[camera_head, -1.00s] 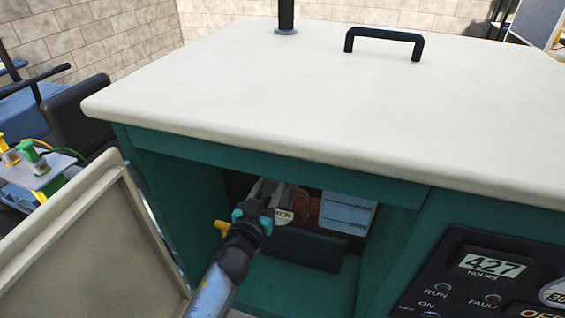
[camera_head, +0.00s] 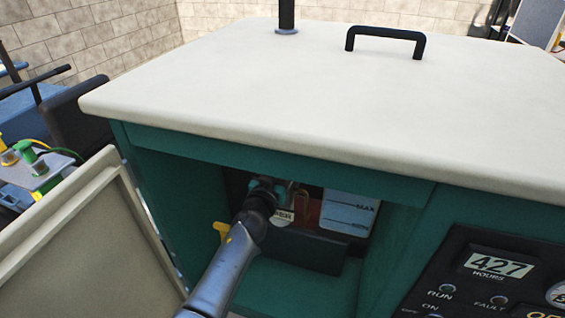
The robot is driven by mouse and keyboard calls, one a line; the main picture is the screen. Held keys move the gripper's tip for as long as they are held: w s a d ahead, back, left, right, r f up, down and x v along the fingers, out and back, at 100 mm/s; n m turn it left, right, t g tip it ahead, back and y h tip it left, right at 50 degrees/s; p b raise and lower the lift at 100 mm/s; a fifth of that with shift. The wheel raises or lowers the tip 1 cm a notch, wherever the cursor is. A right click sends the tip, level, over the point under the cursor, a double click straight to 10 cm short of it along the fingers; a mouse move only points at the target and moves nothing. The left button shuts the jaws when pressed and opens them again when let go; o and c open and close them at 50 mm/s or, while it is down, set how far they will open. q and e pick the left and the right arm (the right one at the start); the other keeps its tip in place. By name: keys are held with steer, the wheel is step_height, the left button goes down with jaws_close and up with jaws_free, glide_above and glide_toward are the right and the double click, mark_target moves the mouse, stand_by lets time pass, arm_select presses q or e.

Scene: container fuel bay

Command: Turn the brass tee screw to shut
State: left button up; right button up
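My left gripper (camera_head: 277,187) reaches through the open front of the green cabinet (camera_head: 180,150), near the top of the compartment. Its fingers are mostly hidden behind its own wrist and in shadow, so I cannot tell whether they are open or shut. I cannot make out the brass tee screw; the gripper and wrist may cover it. A white round label (camera_head: 283,217) with dark letters shows just below the gripper. A yellow lever-like part (camera_head: 222,230) shows at the left of my wrist. My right gripper is not in view.
A white tank with a MAX mark (camera_head: 348,212) stands right of the gripper, with a dark box (camera_head: 305,250) below. The open cream door (camera_head: 85,245) is at left. The cream lid (camera_head: 300,90) overhangs the opening; the control panel (camera_head: 485,280) is right.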

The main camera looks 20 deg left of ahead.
arm_select(q)
jaws_close()
